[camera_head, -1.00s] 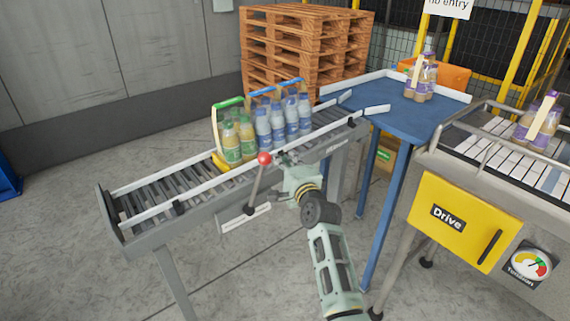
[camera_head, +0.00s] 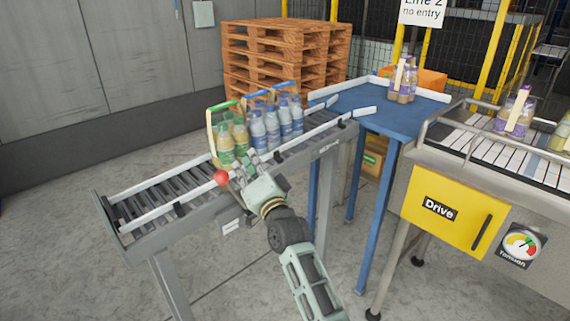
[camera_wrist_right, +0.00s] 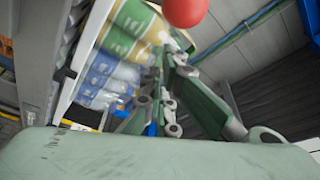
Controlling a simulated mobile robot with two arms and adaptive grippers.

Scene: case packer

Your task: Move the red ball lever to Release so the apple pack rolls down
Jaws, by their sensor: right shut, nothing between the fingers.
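The red ball lever (camera_head: 222,177) is on the near side of the roller conveyor, its rod leaning left. Its ball also shows at the top of the right wrist view (camera_wrist_right: 185,10). My right gripper (camera_head: 238,177) is shut and empty, just right of the ball; whether it touches the lever is unclear. Its fingers also show in the right wrist view (camera_wrist_right: 172,62). The apple pack (camera_head: 231,142), yellow-green bottles with a green handle, stands on the rollers behind the ball. The lever's label is not readable. My left gripper is out of view.
Packs of blue bottles (camera_head: 275,124) stand behind the apple pack. The lower left rollers (camera_head: 160,200) are bare. A blue table (camera_head: 372,105) and a yellow Drive panel (camera_head: 440,208) are to the right. Wooden pallets (camera_head: 285,55) are stacked behind.

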